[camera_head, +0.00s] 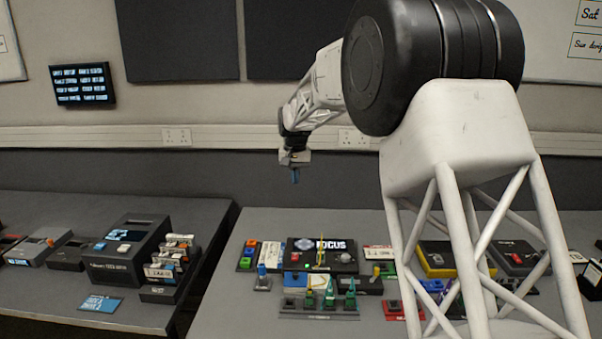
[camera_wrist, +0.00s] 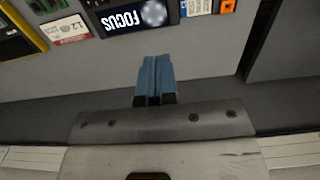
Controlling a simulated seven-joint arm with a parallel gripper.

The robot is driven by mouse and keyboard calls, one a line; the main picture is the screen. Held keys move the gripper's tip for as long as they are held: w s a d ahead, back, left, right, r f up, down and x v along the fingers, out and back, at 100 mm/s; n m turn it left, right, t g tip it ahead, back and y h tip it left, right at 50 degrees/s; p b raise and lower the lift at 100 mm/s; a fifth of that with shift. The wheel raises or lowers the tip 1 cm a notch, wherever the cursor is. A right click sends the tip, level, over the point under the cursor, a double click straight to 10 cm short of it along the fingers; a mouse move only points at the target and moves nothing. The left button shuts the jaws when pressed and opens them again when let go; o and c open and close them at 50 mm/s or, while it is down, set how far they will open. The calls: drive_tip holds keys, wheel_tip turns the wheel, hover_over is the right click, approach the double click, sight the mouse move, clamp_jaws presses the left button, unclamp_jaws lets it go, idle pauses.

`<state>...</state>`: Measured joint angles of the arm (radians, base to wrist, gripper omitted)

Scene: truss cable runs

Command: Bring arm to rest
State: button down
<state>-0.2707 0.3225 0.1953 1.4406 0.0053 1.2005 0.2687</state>
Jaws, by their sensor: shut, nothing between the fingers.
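My gripper (camera_head: 295,175) hangs at the end of the white lattice arm in the head view, pointing down in the air above the back of the right-hand table. In the wrist view my gripper's blue fingers (camera_wrist: 154,75) are together, with nothing between them. The gripper touches nothing. The large black joint and white truss links of my arm fill the right of the head view and hide part of the table there.
The right table (camera_head: 225,300) holds a FOCUS box (camera_head: 320,252), a stand with green pieces (camera_head: 330,300) and a yellow-black device (camera_head: 440,258). The left table (camera_head: 40,215) holds a dark grey device (camera_head: 130,250). A gap separates the tables. The wall is behind.

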drive_tip(key=s+d+r, duration=0.3)
drive_tip(key=s+d, duration=0.2)
drive_tip(key=s, duration=0.4)
drive_tip(key=s+d+r+t, duration=0.1)
drive_tip(key=s+d+r, duration=0.2)
drive_tip(key=s+d, duration=0.45)
drive_tip(key=s+d+r, duration=0.2)
drive_tip(key=s+d, duration=0.2)
drive_tip(key=s, duration=0.7)
drive_tip(key=s+d+f, duration=0.2)
drive_tip(key=s+f, duration=0.1)
drive_tip(key=s, duration=0.7)
drive_tip(key=s+d+f+t, duration=0.1)
drive_tip(key=s+d+f, duration=0.1)
drive_tip(key=s, duration=0.8)
drive_tip(key=s+d+f, duration=0.3)
drive_tip(key=s+d, duration=0.1)
drive_tip(key=s, duration=0.6)
drive_tip(key=shift+s+d+f+t, duration=0.15)
drive_tip(key=shift+s+f+t, duration=0.2)
drive_tip(key=shift+t, duration=0.05)
